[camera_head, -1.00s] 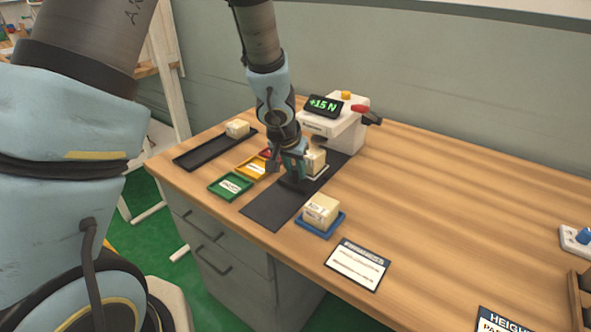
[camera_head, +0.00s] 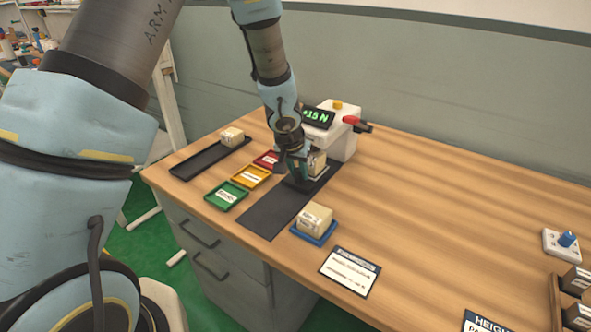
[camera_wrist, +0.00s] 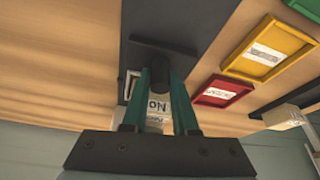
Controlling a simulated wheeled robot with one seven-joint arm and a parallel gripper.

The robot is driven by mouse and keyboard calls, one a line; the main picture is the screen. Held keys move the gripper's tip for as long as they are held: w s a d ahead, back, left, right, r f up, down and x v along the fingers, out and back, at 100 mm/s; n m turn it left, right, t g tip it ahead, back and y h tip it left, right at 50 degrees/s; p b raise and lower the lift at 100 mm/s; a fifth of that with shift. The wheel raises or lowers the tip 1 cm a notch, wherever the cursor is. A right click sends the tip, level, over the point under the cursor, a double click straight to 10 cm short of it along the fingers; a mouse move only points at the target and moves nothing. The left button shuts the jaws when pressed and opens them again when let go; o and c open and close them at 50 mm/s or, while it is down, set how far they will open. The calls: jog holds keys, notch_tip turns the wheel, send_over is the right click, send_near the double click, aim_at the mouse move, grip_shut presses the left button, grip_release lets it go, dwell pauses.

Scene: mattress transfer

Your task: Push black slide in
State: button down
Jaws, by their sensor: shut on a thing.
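The black slide (camera_head: 300,185) sits on the dark strip (camera_head: 268,215) in front of the white tester (camera_head: 343,140). A pale block (camera_head: 317,163) rides on it at the tester's front. In the wrist view the slide's dark front bar (camera_wrist: 163,46) and round knob (camera_wrist: 160,75) show. My gripper (camera_wrist: 160,85) is shut on the knob, with a teal finger on each side. The block (camera_wrist: 157,112) shows between the fingers, partly hidden. In the head view my gripper (camera_head: 300,172) partly hides the slide and block.
Red (camera_head: 268,160), yellow (camera_head: 250,177) and green (camera_head: 226,196) trays stand left of the strip. A long black tray (camera_head: 190,162) holds a block. A blue tray (camera_head: 296,230) with a block stands right. The tester's display (camera_head: 318,117) reads about 15 N.

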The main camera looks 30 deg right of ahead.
jog(key=shift+w+d+r, duration=0.1)
jog(key=shift+d, duration=0.15)
jog(key=c, duration=0.7)
grip_release()
jog(key=p+v, duration=0.2)
jog(key=v, duration=0.8)
jog(key=shift+a+r, duration=0.15)
jog(key=shift+r, duration=0.1)
